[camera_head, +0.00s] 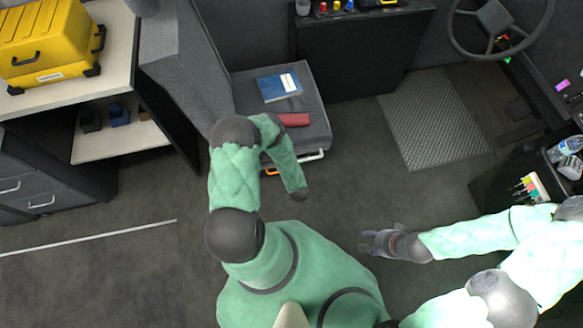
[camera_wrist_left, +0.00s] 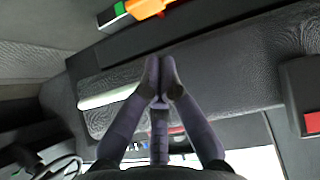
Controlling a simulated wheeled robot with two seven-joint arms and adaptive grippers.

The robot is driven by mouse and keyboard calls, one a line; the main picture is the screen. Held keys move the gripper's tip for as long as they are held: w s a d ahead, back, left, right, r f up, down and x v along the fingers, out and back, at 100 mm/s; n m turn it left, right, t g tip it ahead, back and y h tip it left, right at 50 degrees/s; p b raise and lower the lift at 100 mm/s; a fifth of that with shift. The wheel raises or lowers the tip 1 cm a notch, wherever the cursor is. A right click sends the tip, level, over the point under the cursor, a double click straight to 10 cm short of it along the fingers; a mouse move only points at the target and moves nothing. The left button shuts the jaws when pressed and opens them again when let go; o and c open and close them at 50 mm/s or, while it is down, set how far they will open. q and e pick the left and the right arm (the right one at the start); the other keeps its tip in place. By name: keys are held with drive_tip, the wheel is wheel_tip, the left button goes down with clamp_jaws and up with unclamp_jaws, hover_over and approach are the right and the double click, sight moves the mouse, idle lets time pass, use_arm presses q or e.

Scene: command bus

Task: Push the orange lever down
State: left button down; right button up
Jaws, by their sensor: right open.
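A small orange piece (camera_head: 272,171), likely the lever, shows at the front lower edge of the seat (camera_head: 318,133), beside a white bar (camera_head: 312,156). In the left wrist view an orange lever-like part (camera_wrist_left: 148,8) sits at the top edge, with green and red patches beside it. My left gripper (camera_wrist_left: 159,70) has its fingertips together, with nothing seen between them; it is apart from the orange part. In the head view the left fingers are hidden below my wrist. My right gripper (camera_head: 370,242) is open and empty over the floor.
A blue book (camera_head: 278,86) and a red item (camera_head: 294,120) lie on the seat. A yellow case (camera_head: 50,40) stands on the left counter. A steering wheel (camera_head: 490,48) and a metal floor plate (camera_head: 432,118) are at right. The middle floor is clear.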

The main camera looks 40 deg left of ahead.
use_arm(q)
drive_tip(key=p+v, duration=0.2)
drive_tip(key=v, duration=0.5)
drive_tip(key=shift+d+p, duration=0.25)
drive_tip(key=shift+p, duration=0.05)
drive_tip(key=shift+w+r, duration=0.15)
drive_tip(key=w+d+r+m+g+h, duration=0.1)
drive_tip(key=w+d+r+m+h, duration=0.2)
drive_tip(key=d+r+h, duration=0.45)
drive_tip(key=s+d+r+m+g+h, duration=0.3)
drive_tip(key=s+d+r+m+g, duration=0.1)
drive_tip(key=s+d+r, duration=0.6)
wheel_tip(320, 180, up, 2)
drive_tip(key=shift+s+d+r+m+g, duration=0.1)
drive_tip(key=shift+s+d+m+g, duration=0.25)
drive_tip(key=shift+s, duration=0.6)
drive_tip(key=shift+a, duration=0.15)
